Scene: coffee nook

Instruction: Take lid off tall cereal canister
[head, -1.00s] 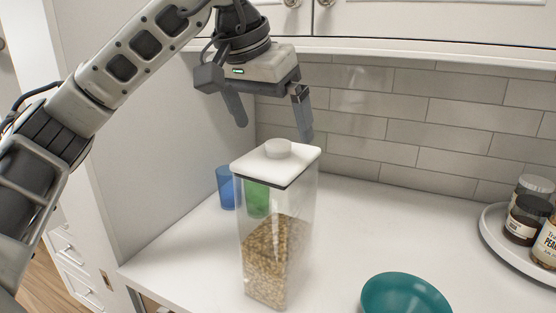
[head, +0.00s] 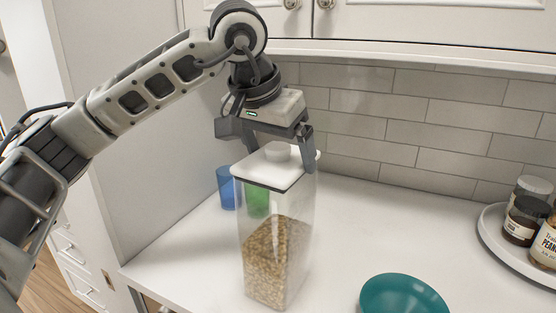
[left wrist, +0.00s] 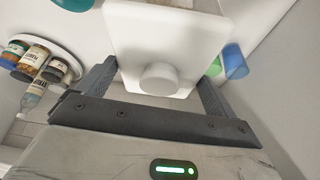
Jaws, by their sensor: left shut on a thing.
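The tall clear canister (head: 275,262) stands upright on the white counter, filled about halfway with brown cereal. Its square white lid (head: 262,173) with a round knob (head: 277,151) sits flat on top. The lid also shows in the left wrist view (left wrist: 160,45). My left gripper (head: 281,156) is over the canister from above, its fingers on opposite sides of the lid and shut on it. The knob is between the fingers, below the palm. The far finger's contact is partly hidden in the head view. My right gripper is in neither view.
A blue cup (head: 227,188) and a green cup (head: 257,199) stand behind and left of the canister. A teal bowl (head: 403,296) is at front right. A white round tray (head: 497,238) with jars is at far right. Cabinets (head: 420,25) hang above.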

